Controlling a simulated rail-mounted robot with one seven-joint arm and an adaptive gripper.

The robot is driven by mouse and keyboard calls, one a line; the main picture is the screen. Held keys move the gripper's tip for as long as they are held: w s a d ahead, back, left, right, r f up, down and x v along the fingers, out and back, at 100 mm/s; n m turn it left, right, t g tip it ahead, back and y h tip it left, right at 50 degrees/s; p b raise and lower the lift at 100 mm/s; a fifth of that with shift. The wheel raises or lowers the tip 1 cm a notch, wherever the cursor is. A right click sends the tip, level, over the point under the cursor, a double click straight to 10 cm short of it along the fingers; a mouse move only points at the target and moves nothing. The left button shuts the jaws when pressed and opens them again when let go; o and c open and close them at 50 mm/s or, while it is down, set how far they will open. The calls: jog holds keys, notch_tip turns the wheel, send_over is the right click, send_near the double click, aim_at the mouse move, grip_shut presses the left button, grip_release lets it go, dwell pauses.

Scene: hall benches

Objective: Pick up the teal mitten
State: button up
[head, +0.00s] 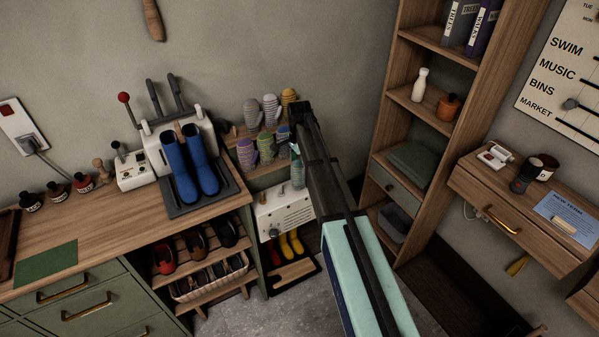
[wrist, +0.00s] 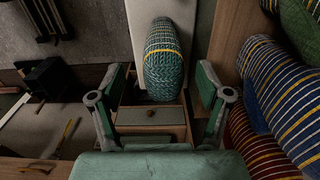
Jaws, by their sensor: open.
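The teal mitten (wrist: 168,62) is knitted, with a yellow stripe near its far end. In the wrist view it stands out ahead, in line with the gap between my fingers. My gripper (wrist: 161,84) is open and empty, one finger to each side of that gap. I cannot tell if the mitten's near end is between the fingertips. In the head view my gripper (head: 297,148) is at the right side of the mitten rack, and the teal mitten (head: 298,177) shows just below it, partly hidden by my arm.
Striped mittens crowd the right side of the wrist view, a blue one (wrist: 284,88) nearest. A white panelled box (head: 284,217) is below the rack. Blue boots (head: 189,165) stand on the left bench, and a tall shelf (head: 400,90) rises to the right.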

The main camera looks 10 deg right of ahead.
aim_at(300, 172)
jog(key=shift+w+d+f+p, duration=0.1)
jog(key=shift+f+p, duration=0.5)
jog(key=shift+f, duration=0.7)
jog(key=shift+w+f+p, duration=0.1)
jog(key=shift+f+p, duration=0.5)
jog(key=shift+f, duration=0.65)
jog(key=shift+s, duration=0.1)
jog(key=c, duration=1.2)
